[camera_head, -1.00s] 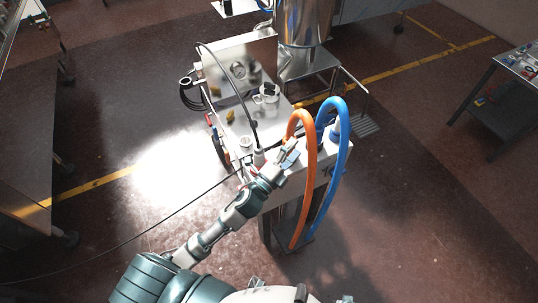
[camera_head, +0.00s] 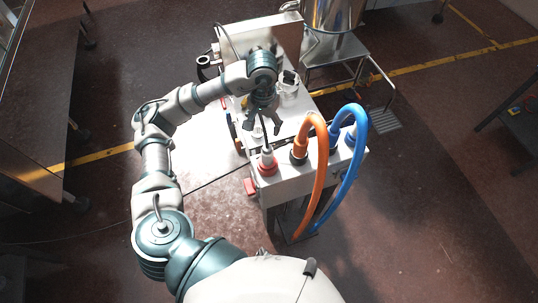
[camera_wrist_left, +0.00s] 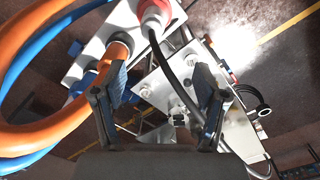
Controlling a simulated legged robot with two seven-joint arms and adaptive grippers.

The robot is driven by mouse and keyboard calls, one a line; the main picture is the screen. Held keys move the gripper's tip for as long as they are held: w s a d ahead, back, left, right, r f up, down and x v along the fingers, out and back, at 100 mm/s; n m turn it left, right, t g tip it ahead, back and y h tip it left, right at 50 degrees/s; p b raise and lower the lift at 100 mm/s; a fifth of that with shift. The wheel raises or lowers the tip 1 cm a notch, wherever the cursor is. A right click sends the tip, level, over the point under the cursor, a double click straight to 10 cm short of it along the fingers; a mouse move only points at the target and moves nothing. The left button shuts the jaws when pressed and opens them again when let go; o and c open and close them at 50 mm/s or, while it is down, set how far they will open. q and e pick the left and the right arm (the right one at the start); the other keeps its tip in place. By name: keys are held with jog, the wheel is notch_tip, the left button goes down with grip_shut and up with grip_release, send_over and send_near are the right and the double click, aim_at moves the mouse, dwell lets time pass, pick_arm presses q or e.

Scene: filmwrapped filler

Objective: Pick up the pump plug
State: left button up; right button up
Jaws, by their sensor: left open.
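The pump plug (camera_head: 267,162), a pale grey plug with a red collar and a black cable, stands upright at the left end of the metal socket box. In the left wrist view the plug (camera_wrist_left: 154,14) shows at the top, cut by the frame edge, its black cable running down between my fingers. My left gripper (camera_head: 263,127) is open and points down, just behind the plug in the head view. Its two fingers (camera_wrist_left: 157,100) are spread wide in the wrist view, with the plug's body outside them. My right gripper is not in view.
A thick orange hose (camera_head: 322,170) and a blue hose (camera_head: 360,150) arch from the socket box (camera_head: 285,184), right of the plug. A steel vessel (camera_head: 333,14) stands behind the cart. Floor to the front right is clear.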

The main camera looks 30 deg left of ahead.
aim_at(267, 146)
pick_arm(q)
jog(key=f, duration=0.3)
jog(key=f+p, duration=0.1)
jog(key=f, duration=0.3)
jog(key=d+f, duration=0.1)
jog(key=f, duration=0.3)
jog(key=shift+f+p, duration=0.15)
jog(key=shift+p, duration=0.15)
jog(key=f, duration=0.1)
jog(key=f+p, duration=0.1)
jog(key=f, duration=0.3)
jog(key=shift+s+a+p, duration=0.1)
jog(key=shift+s+p, duration=0.2)
jog(key=shift+f, duration=0.4)
jog(key=shift+d, duration=0.3)
jog(key=shift+c, duration=0.7)
jog(key=c, duration=0.4)
jog(key=shift+r, duration=0.1)
jog(key=c, duration=0.8)
grip_shut()
jog(key=shift+a, duration=0.15)
